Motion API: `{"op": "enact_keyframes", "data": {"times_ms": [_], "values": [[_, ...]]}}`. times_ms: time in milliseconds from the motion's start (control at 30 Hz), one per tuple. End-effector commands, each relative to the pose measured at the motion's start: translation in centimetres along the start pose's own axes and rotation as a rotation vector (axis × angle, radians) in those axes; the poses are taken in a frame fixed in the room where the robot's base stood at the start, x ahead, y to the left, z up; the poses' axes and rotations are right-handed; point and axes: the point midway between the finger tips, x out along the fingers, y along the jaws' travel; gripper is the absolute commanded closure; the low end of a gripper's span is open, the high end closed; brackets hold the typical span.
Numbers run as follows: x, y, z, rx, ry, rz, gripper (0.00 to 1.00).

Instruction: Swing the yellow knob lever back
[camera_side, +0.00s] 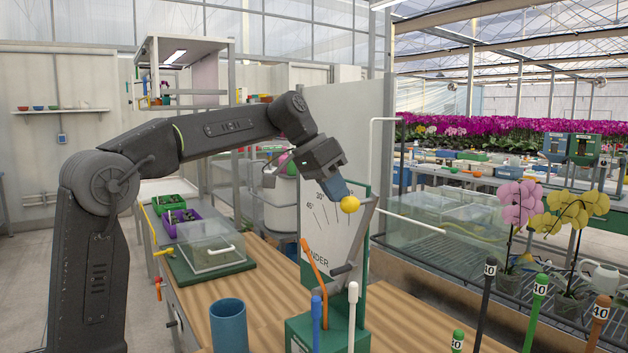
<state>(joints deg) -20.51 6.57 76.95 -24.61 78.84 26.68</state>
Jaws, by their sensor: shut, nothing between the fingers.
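The yellow knob (350,204) is at the upper end of a grey lever (362,236). The lever leans up and to the right in front of a white angle board (322,222) with tick marks and numbers. My gripper (338,193) is shut and empty, just up and left of the knob. Its fingers point down and look very close to the knob; I cannot tell whether they touch it. The lever's lower end is by a grey crank-like part low on the board.
A blue cup (228,325) stands on the wooden bench (262,287). A clear-lidded box (210,250) is at left; potted orchids are at right.

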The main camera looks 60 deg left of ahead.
Motion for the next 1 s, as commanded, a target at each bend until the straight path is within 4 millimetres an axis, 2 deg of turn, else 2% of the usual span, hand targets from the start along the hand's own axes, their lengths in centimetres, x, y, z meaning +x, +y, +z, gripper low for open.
{"op": "enact_keyframes", "data": {"times_ms": [67,233,467,700,833,1000], "values": [[0.5,0.5,0.1,0.003,-0.015,0.02,1.0],[0.2,0.0,0.1,0.001,-0.017,0.022,1.0],[-1.9,-3.7,0.0,-0.006,-0.003,0.005,1.0],[-7.7,-3.4,-0.2,0.0,0.002,0.002,1.0],[-9.9,-3.2,-0.2,0.0,0.002,0.001,1.0],[-11.4,-3.2,-0.3,-0.001,0.001,0.002,1.0]]}}
